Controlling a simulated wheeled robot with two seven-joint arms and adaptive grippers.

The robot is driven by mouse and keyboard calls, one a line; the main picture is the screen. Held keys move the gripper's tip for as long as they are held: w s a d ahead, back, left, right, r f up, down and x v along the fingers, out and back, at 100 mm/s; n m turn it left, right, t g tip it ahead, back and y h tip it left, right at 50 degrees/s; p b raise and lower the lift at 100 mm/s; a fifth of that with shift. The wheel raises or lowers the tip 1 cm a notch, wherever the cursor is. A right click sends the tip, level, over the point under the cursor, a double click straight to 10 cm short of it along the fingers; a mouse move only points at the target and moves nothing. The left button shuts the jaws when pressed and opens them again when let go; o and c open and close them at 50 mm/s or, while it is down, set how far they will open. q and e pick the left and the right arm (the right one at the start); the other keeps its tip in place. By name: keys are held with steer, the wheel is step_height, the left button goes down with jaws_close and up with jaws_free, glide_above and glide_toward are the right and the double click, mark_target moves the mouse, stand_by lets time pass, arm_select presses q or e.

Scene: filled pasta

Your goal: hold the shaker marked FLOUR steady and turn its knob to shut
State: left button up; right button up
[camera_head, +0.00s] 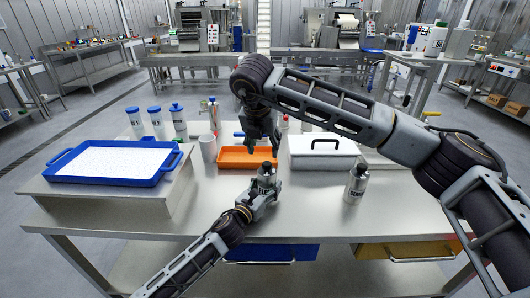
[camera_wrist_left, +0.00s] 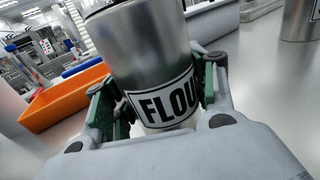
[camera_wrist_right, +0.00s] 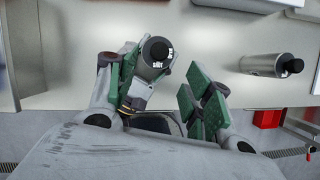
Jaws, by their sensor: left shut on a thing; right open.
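The metal FLOUR shaker (camera_wrist_left: 155,62) stands upright on the table, its label partly covered in the left wrist view. My left gripper (camera_head: 264,192) is shut around the shaker's body, one finger on each side. My right gripper (camera_head: 262,140) is open and points down above the shaker, apart from it. In the right wrist view the shaker's black knob (camera_wrist_right: 157,50) with a small white mark shows beside the left finger of my right gripper (camera_wrist_right: 165,92), between the open fingers' far ends.
A second metal shaker (camera_head: 356,184) stands to the right, its label unclear. Behind are an orange tray (camera_head: 232,165), a white lidded box (camera_head: 322,147) and several blue-capped containers (camera_head: 156,120). A blue tray (camera_head: 62,179) stands on the left.

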steer(key=shift+v, duration=1.35)
arm_select(q)
steer(key=o, duration=1.3)
steer(key=shift+o, duration=0.2)
steer(key=shift+s+a, duration=0.1)
steer(key=shift+v, duration=5.8)
steer(key=shift+s+a, duration=0.1)
steer(key=shift+s, duration=0.05)
arm_select(e)
steer(key=shift+f, duration=0.1)
